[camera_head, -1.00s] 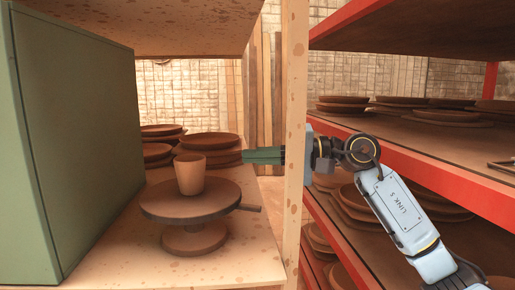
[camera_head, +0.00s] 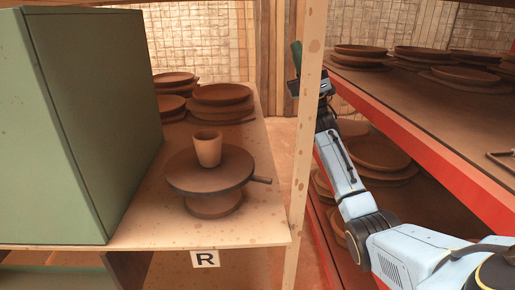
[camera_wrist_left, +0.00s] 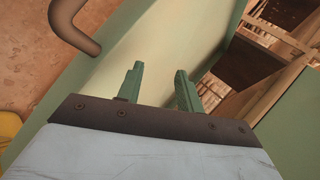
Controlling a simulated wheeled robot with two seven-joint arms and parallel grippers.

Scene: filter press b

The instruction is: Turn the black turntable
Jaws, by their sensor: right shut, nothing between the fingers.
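The dark round turntable (camera_head: 182,181) stands on a round foot on the wooden shelf in the head view. A short bar handle (camera_head: 262,180) sticks out from its right side. A plain clay cup (camera_head: 208,150) stands upright on its top. My right gripper (camera_head: 296,46) is shut and empty, pointing up near the wooden post, beyond and to the right of the turntable and clear of it. My left gripper (camera_wrist_left: 158,70) shows only in the left wrist view; its green fingers are apart with nothing held, in front of a pale green surface.
A green cabinet (camera_head: 105,110) stands left of the turntable. Stacked clay plates (camera_head: 221,95) sit behind it. The wooden post (camera_head: 306,130) rises at the shelf's right front corner. A red-edged rack (camera_head: 440,165) with plates stands right. The shelf front carries an R label (camera_head: 205,258).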

